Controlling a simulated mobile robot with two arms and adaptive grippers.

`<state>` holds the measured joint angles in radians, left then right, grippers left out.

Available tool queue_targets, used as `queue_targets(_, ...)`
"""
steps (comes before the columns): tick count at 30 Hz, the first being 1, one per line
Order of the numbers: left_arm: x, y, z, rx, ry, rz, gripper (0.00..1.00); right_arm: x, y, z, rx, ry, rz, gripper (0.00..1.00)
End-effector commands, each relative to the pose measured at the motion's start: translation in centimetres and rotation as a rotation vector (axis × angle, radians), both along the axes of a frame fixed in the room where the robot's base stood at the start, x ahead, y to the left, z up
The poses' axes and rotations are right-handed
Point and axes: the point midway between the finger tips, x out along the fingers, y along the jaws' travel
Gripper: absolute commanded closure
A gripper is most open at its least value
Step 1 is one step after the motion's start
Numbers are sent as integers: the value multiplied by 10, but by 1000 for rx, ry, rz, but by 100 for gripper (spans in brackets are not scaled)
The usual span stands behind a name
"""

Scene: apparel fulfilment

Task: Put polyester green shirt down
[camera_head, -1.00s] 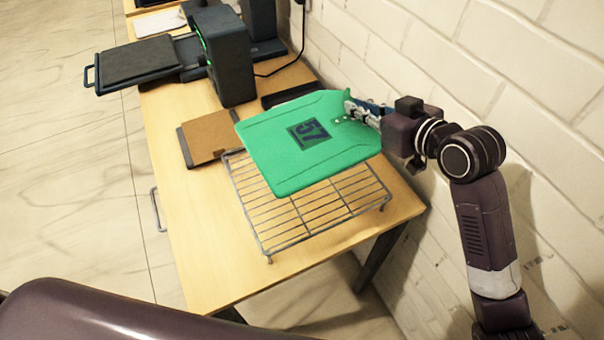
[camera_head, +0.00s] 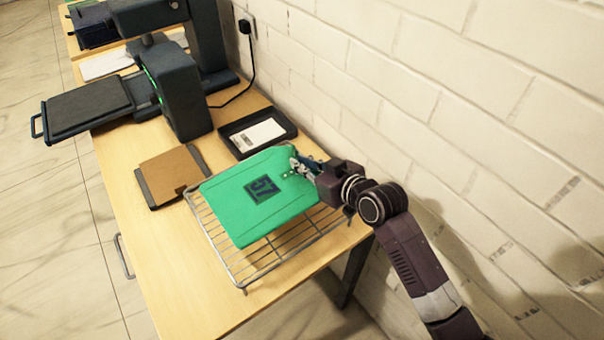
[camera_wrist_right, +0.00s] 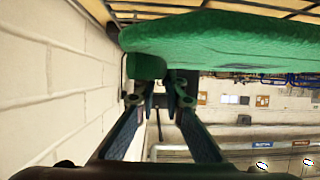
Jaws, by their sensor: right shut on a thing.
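The green shirt (camera_head: 240,209) is folded flat, with a dark printed number on it. In the head view it lies over the wire rack (camera_head: 216,248), covering much of its grid. Whether its whole underside touches the rack cannot be told. My right gripper (camera_head: 297,169) is shut on the shirt's edge near the wall. In the right wrist view the green cloth (camera_wrist_right: 220,40) spans the top, and the gripper's fingers (camera_wrist_right: 160,88) meet at its edge. My left gripper is not in view.
A brown clipboard-like board (camera_head: 172,176) and a black tray with a white label (camera_head: 258,133) lie beyond the rack. A dark press machine (camera_head: 172,85) stands farther back on the wooden table (camera_head: 185,295). The white brick wall (camera_head: 420,110) runs along the right.

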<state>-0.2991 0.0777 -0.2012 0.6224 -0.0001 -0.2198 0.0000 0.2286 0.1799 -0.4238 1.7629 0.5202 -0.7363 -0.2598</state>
Motion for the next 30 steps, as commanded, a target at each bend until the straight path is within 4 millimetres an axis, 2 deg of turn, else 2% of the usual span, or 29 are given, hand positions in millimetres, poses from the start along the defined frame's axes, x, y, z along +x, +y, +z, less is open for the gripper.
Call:
queue_targets(9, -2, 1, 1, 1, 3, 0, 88, 0, 0, -40, 1, 2, -1, 100)
queue_targets(17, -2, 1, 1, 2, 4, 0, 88, 0, 0, -45, 0, -1, -1, 100)
queue_targets(18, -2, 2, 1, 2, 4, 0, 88, 0, 0, -46, -2, 0, -1, 89)
queue_targets(23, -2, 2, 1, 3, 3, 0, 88, 0, 0, -46, -2, 0, -1, 73)
queue_targets(30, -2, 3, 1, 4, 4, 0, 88, 0, -1, -45, 0, 0, -1, 73)
